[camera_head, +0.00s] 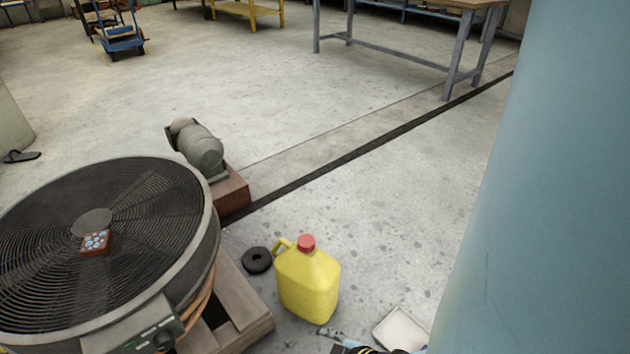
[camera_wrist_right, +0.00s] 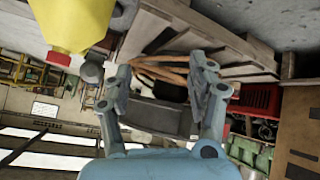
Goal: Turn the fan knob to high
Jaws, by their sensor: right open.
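The large round floor fan (camera_head: 190,262) lies face up at the left of the head view, on a wooden pallet (camera_head: 240,325). A dark control box (camera_head: 150,338) sits on its near side, cut by the lower frame edge. A dark round knob (camera_head: 164,341) shows on the box; its setting is too small to read. My right gripper (camera_wrist_right: 166,72) is open in the wrist view, its two fingers spread with nothing clasped. A dark grey block (camera_wrist_right: 155,116) shows between the fingers; I cannot tell whether it is the control box. My left gripper is not in view.
A yellow jug (camera_head: 308,285) with a red cap stands right of the pallet, beside a black ring (camera_head: 257,260). A grey motor (camera_head: 198,148) sits on a brown block behind the fan. A blue column (camera_head: 540,190) fills the right side. Open floor lies beyond.

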